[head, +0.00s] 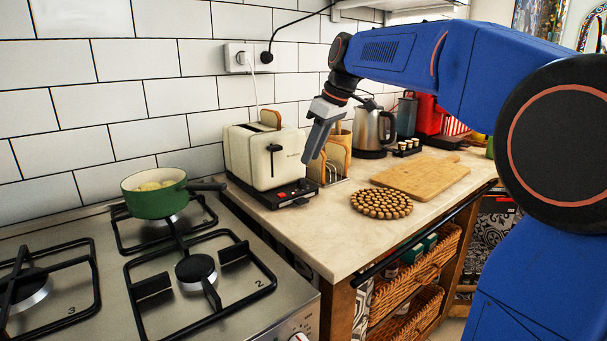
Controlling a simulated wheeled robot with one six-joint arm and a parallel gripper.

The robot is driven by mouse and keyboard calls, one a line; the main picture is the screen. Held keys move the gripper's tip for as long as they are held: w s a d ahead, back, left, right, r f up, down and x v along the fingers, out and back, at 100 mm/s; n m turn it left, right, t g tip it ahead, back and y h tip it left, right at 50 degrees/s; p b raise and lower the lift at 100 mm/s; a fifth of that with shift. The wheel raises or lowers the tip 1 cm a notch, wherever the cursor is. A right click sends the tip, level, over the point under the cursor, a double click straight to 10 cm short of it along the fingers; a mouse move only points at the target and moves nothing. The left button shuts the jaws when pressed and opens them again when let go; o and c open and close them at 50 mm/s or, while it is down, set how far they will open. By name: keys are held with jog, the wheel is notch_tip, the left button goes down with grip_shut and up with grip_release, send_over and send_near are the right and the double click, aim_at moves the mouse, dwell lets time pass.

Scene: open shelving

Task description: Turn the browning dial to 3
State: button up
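The cream toaster (244,158) stands on the counter beside the stove, with a slice of bread (270,118) showing in its top. Its front has a dark lever slot (273,160), and red controls (283,194) show on the black base below. The browning dial is too small to make out for certain, and its setting cannot be read. My gripper (308,158) points down just in front of the toaster's right side, apart from the low controls. Its fingers overlap in this view, so I cannot tell whether they are open or shut. No held object shows.
A toast rack with bread (336,154) stands close to the right of my gripper. A kettle (369,128), a cutting board (421,176) and a round trivet (381,203) are farther right. A green pan (153,197) sits on the stove. The counter's front is clear.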

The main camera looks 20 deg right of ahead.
aim_at(301, 179)
jog(key=x, duration=0.7)
jog(key=shift+w+a+f, duration=0.1)
jog(key=shift+f, duration=0.15)
grip_shut()
